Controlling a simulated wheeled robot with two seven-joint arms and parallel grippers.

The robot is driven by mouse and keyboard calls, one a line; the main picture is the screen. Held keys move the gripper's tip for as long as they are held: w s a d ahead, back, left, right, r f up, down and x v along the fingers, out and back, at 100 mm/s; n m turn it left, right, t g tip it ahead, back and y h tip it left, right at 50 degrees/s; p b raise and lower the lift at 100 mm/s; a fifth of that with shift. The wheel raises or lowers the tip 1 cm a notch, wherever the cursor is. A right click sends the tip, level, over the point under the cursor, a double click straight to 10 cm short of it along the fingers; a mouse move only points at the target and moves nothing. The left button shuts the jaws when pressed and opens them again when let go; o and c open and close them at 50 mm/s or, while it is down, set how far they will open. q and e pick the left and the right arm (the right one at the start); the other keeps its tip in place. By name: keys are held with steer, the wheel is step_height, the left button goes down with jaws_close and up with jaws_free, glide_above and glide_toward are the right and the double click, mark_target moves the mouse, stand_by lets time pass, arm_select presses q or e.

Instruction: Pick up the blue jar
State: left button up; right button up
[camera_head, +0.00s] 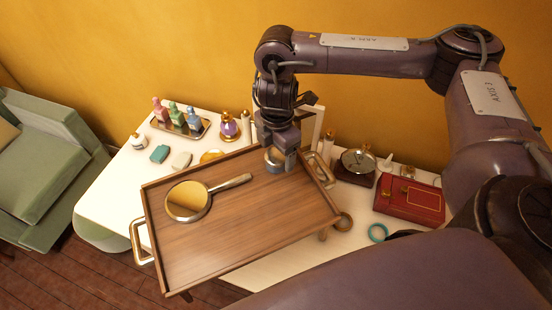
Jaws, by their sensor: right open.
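My right gripper (281,160) points down at the far right part of the wooden tray (250,225), with its jaws open. A small round grey-blue thing with a pale rim (273,156) shows between and beside its fingers; it may be the blue jar, but the fingers hide much of it. I cannot tell if they touch it. A blue bottle (194,118) stands with a pink and a green one on a small tray further back left. My left gripper is not in view.
A hand mirror (188,200) lies on the wooden tray, which has brass handles and stands on the white table (110,190). A purple jar with a gold top (229,127) stands behind. A clock (358,162) and a red box (409,200) are right. A green armchair (45,150) is left.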

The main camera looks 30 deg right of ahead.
step_height(320, 180, down, 2)
steer(key=shift+f, duration=0.3)
steer(key=shift+c, duration=1.4)
steer(key=c, duration=0.7)
steer(key=shift+c, duration=0.7)
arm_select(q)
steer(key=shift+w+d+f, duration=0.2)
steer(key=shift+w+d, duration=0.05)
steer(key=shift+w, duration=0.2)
